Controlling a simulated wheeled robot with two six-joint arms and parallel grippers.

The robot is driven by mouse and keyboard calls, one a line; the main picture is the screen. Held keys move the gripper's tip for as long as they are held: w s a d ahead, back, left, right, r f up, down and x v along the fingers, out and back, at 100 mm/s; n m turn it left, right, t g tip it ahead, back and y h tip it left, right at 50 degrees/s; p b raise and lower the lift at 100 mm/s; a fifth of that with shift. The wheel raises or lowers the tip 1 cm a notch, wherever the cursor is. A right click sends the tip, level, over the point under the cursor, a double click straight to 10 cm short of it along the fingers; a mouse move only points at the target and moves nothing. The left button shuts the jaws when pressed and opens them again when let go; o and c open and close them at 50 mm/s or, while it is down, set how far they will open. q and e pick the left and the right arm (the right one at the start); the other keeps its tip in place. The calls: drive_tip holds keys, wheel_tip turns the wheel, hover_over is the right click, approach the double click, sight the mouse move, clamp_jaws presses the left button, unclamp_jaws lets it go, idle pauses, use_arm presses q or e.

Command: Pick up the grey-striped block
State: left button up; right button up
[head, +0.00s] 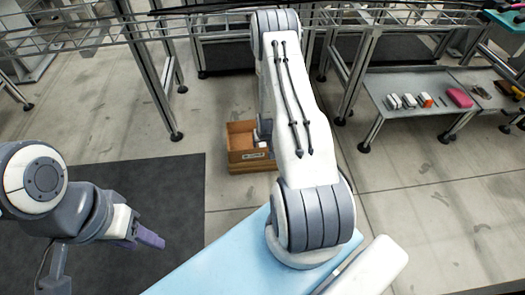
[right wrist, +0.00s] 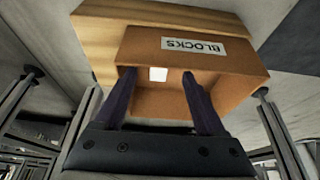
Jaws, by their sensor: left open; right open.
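No block with clear grey stripes can be made out. A brown box (right wrist: 185,95) labelled BLOCKS fills the middle of the right wrist view. A small white piece (right wrist: 158,74) shows against it between my right fingertips; I see no stripes on it. My right gripper (right wrist: 158,82) is open, its dark fingers apart over the box. In the head view the box (head: 240,157) stands on the floor, partly behind my right arm, which hides most of that gripper. A white piece (head: 261,144) shows inside it. My left gripper (head: 150,238) is open and empty at the lower left.
A low grey table (head: 400,82) at the right bears small white-grey blocks (head: 408,100), a red-and-white block (head: 426,100) and a pink item (head: 460,97). Metal frames stand behind the box. A dark mat (head: 180,185) lies under my left arm. Floor left of the box is clear.

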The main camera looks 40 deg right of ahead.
drive_tip(key=shift+x, duration=0.85)
drive_tip(key=b+x, duration=0.5)
drive_tip(key=shift+s+f, duration=0.1)
clamp_jaws()
